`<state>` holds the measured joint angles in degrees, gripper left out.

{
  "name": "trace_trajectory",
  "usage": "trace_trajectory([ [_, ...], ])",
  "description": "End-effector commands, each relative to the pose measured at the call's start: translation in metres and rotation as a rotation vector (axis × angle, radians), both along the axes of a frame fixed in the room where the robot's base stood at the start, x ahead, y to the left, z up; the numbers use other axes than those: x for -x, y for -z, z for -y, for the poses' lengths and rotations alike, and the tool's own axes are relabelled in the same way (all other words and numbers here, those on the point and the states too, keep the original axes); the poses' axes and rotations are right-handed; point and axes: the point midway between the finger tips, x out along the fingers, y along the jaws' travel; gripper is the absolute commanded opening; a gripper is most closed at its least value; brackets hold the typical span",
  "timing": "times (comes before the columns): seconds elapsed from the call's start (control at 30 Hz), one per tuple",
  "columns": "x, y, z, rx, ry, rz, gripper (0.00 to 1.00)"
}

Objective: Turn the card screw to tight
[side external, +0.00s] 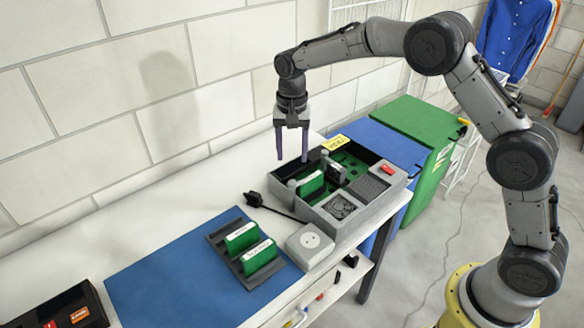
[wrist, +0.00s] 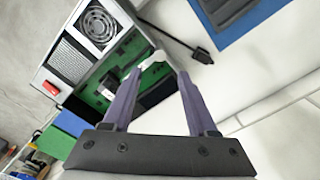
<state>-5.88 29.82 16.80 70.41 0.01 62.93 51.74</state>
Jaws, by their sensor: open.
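My gripper (side external: 292,159) is open and points down, apart from and above the back left part of a grey open case (side external: 345,225). The case holds a green circuit board (side external: 352,160) and cards, including a green card with a white label (side external: 311,182). A small grey knob-like post (side external: 292,185) stands at the left end of this card, and another (side external: 324,154) stands farther back. I cannot tell which is the card screw or how tight it is. In the wrist view, the open fingers (wrist: 160,74) frame a pale part (wrist: 154,59) at the case edge; nothing is held.
A tray (side external: 281,272) with two green cards lies on a blue mat (side external: 165,272). A white socket box (side external: 309,242) and a black plug (side external: 253,199) with its cable lie by the case. A wall runs behind.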

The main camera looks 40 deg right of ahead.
Motion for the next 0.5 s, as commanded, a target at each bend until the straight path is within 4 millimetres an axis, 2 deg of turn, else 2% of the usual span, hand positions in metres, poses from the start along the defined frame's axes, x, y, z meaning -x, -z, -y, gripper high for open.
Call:
trace_trajectory([
  [0.03,-0.001,-0.012,0.000,-0.001,0.000,0.005,0.58],
  [0.2,-0.001,-0.038,0.000,0.000,0.000,0.003,0.58],
  [0.33,0.000,-0.049,0.000,0.000,0.000,0.001,0.58],
  [0.5,0.000,-0.054,0.000,0.000,0.000,0.000,0.58],
])
